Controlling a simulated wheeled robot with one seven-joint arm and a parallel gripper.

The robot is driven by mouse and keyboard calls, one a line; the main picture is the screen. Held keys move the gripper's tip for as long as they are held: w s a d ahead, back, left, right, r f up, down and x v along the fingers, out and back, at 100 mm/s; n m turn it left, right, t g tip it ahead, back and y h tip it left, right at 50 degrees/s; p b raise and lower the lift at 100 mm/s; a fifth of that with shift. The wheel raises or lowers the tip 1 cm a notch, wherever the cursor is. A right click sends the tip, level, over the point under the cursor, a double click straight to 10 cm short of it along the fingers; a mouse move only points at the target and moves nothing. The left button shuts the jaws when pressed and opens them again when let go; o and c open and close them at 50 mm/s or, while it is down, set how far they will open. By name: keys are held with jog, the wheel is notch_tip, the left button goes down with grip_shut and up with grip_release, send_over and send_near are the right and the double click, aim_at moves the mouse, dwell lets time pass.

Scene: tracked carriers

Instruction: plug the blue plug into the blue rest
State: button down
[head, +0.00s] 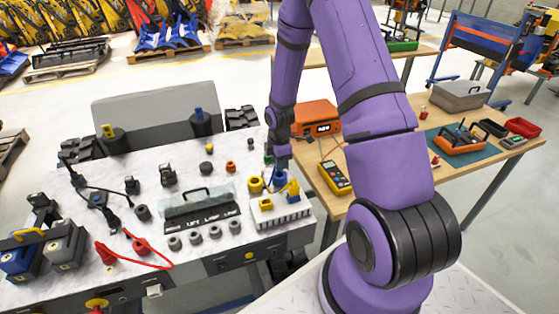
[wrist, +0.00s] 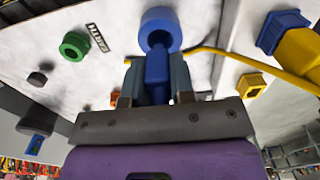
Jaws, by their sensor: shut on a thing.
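My gripper (wrist: 157,85) is shut on the blue plug (wrist: 157,68), with a finger on each side of it. The plug's far end lines up with the blue rest (wrist: 174,27), a thick round ring on the pale panel, and overlaps its opening in the wrist view. I cannot tell how deep the plug sits. In the head view my gripper (head: 282,164) is low over the right end of the panel, and my wrist and fingers partly hide the plug and rest.
A green ring (wrist: 69,52) and a small orange ring (wrist: 114,97) lie left of the plug. At right are a yellow square piece (wrist: 252,86), a blue square socket (wrist: 272,38) with a yellow plug (wrist: 302,45), and a yellow cable (wrist: 224,56) passing close by.

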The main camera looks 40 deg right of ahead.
jog(key=shift+f, duration=1.65)
jog(key=c, duration=0.9)
grip_release()
notch_tip(320, 180, up, 11)
jog(key=shift+f, duration=0.1)
